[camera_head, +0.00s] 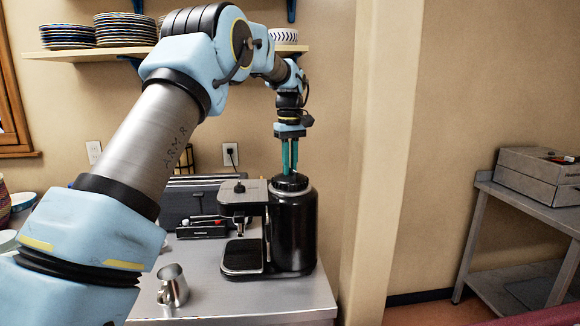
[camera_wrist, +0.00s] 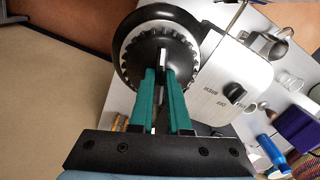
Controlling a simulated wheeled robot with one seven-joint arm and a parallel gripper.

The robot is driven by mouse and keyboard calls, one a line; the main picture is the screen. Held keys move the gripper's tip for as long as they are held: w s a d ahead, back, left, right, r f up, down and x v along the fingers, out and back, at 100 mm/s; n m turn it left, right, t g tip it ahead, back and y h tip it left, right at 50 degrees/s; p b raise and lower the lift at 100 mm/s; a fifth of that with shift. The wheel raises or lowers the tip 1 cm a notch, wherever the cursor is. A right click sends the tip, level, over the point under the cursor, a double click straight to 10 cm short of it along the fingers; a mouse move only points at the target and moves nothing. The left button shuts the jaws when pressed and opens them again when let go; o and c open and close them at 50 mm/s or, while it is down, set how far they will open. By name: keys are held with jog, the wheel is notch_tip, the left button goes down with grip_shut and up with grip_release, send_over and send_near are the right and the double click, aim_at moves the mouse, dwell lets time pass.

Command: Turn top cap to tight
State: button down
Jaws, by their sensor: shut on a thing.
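A black coffee machine (camera_head: 294,235) stands on the counter, with a black ridged top cap (camera_head: 289,183) on its tall cylinder. In the wrist view the cap (camera_wrist: 140,62) is round, with a notched edge inside a pale ring. My gripper (camera_head: 289,170) points straight down onto the cap from above. In the wrist view its green fingers (camera_wrist: 161,75) are shut on the raised grip at the cap's middle, which they partly hide. A knob (camera_wrist: 235,92) with printed labels sits on the machine's silver top beside the cylinder.
A metal pitcher (camera_head: 173,286) stands on the counter (camera_head: 215,285) at the front left of the machine. A dark box (camera_head: 202,229) with small items lies behind it. Stacked plates (camera_head: 125,30) sit on the shelf above. A wall pillar (camera_head: 385,150) rises close at the right.

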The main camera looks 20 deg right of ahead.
jog(key=shift+m, duration=1.6)
jog(key=c, duration=0.9)
grip_release()
jog(key=shift+r, duration=0.15)
notch_tip(320, 180, up, 11)
jog(key=shift+f+b, duration=0.2)
jog(key=shift+b, duration=0.5)
